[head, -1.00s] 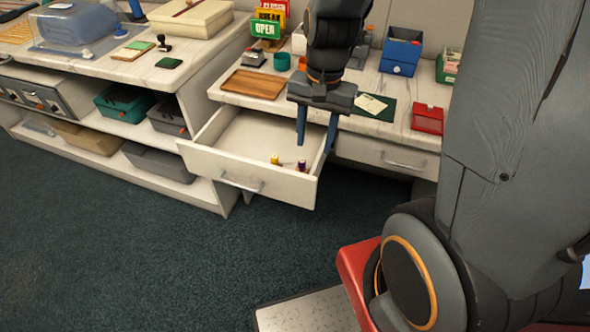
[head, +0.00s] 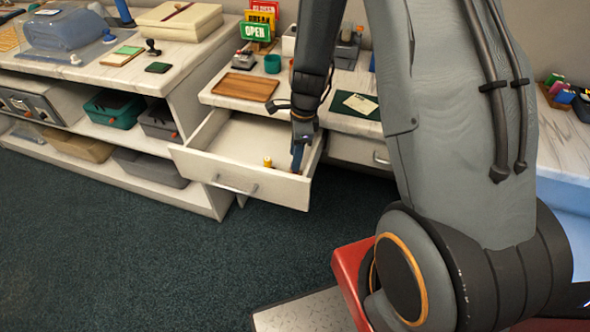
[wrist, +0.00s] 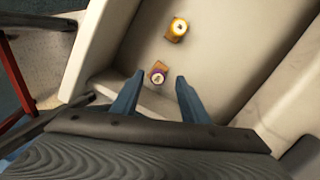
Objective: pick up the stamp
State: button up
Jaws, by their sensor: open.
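A small dark-handled stamp (head: 153,47) stands on the left counter beside a dark green pad (head: 158,67). My gripper (head: 298,158) is low over the right part of the open drawer (head: 236,183). Its fingers (wrist: 157,93) are apart in the wrist view, with nothing between them. A yellow piece (head: 267,162) stands farther off in the drawer and shows in the wrist view too (wrist: 177,28). I cannot tell whether these pieces are stamps.
The drawer's walls stand close around my gripper. A wooden tray (head: 245,87), a teal cup (head: 272,64) and an OPEN sign (head: 255,31) are on the counter behind. Bins (head: 113,108) fill the left shelves. The floor (head: 110,230) in front is clear.

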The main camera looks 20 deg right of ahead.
notch_tip(320, 180, down, 4)
jog(key=shift+s+a+r, duration=0.15)
jog(key=shift+r, duration=0.1)
grip_shut()
notch_tip(320, 180, up, 10)
jog(key=shift+r, duration=0.1)
dwell(0.5)
